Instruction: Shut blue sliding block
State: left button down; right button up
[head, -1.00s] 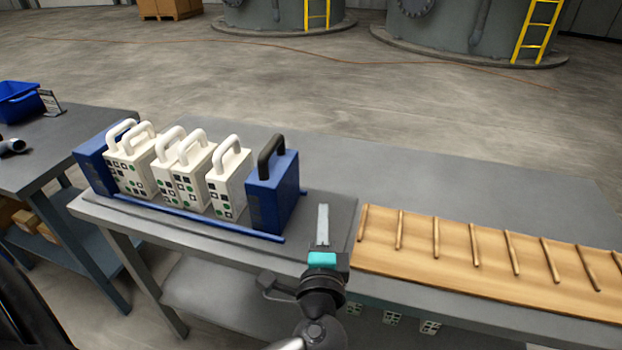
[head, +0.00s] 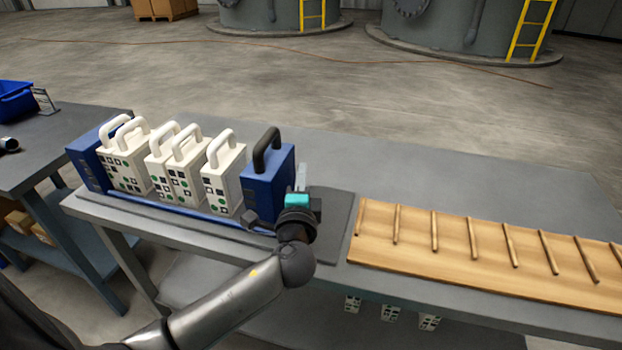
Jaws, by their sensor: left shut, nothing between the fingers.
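The blue sliding block (head: 268,183) with a black handle (head: 267,150) stands upright at the right end of a row of white plates. My left gripper (head: 302,177) is shut and empty, at the right side of the blue block. Its fingers are close to that face; I cannot tell whether they touch it. Several white plates (head: 223,180) with white loop handles stand left of the block, with narrow gaps between some of them. A blue end block (head: 88,165) stands at the far left of the row. My right gripper is not in view.
A blue rail (head: 185,208) runs along the front of the row. A wooden rack with pegs (head: 480,245) lies on the table to the right. The grey table (head: 400,170) behind is clear. Another table (head: 50,140) with a blue bin (head: 15,100) stands at left.

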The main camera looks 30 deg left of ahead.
pick_arm(q)
jog(key=shift+a, duration=0.1)
jog(key=shift+s+a, duration=0.15)
jog(key=shift+a, duration=0.15)
jog(key=a, duration=0.2)
jog(key=s+a, duration=0.1)
jog(key=a, duration=0.4)
jog(key=shift+s+a, duration=0.3)
jog(key=shift+s, duration=0.1)
jog(key=shift+a, duration=0.25)
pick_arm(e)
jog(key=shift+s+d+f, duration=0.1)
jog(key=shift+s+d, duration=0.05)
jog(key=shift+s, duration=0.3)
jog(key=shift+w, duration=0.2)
